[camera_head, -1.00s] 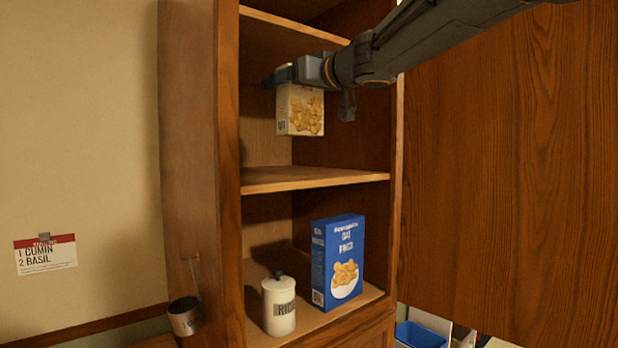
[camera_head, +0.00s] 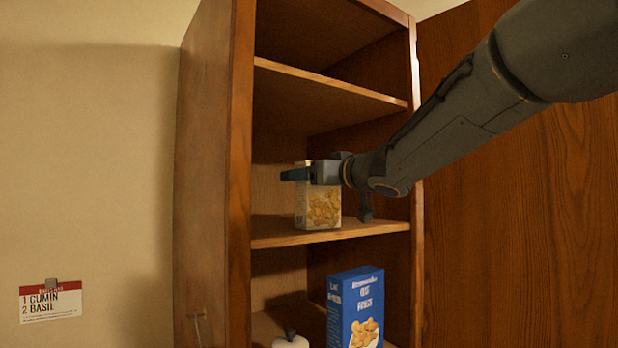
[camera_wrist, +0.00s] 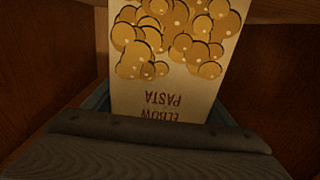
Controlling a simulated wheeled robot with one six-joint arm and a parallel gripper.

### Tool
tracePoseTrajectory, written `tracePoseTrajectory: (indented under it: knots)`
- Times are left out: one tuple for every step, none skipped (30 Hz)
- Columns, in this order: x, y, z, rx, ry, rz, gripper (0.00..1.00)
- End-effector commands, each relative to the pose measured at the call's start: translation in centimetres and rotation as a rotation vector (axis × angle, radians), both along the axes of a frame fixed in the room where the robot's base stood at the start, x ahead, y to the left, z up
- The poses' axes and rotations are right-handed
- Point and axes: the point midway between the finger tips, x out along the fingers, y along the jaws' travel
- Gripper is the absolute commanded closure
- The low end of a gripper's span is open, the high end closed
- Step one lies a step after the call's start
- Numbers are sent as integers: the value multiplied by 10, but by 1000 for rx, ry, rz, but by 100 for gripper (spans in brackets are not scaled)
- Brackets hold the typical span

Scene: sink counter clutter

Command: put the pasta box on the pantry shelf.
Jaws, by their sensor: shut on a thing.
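The pasta box (camera_head: 322,209) is pale with a pasta picture. It is upright at the middle shelf (camera_head: 335,233) of the open wooden cabinet, its bottom at or very near the board; I cannot tell if it bears weight there. My gripper (camera_head: 312,174) is shut on the top of the box, reaching in from the right. In the wrist view the box (camera_wrist: 180,85) fills the middle, with the upside-down words "ELBOW PASTA", and the gripper (camera_wrist: 160,125) covers its top end.
A blue cereal box (camera_head: 355,305) and a white canister (camera_head: 291,341) stand on the shelf below. An upper shelf (camera_head: 325,88) lies above my gripper. The cabinet's left side (camera_head: 240,190) and the open door (camera_head: 520,220) flank the opening. A label card (camera_head: 50,301) is on the wall.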

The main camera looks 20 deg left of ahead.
Motion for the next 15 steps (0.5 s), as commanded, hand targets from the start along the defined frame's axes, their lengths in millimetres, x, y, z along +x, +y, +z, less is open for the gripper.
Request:
tracePoseTrajectory:
  knots:
    - [0,0,1,2,-3,0,60]
    - [0,0,1,2,-3,0,60]
    - [0,0,1,2,-3,0,60]
    - [0,0,1,2,-3,0,60]
    - [0,0,1,2,-3,0,60]
    - [0,0,1,2,-3,0,60]
    - [0,0,1,2,-3,0,60]
    - [0,0,1,2,-3,0,60]
    - [0,0,0,2,-3,0,60]
    - [0,0,-1,2,-3,0,60]
    - [0,0,-2,2,-3,0,60]
    - [0,0,-4,2,-1,0,20]
    - [0,0,-3,2,-1,0,15]
    - [0,0,-3,2,-1,0,10]
    - [0,0,-3,1,-2,0,3]
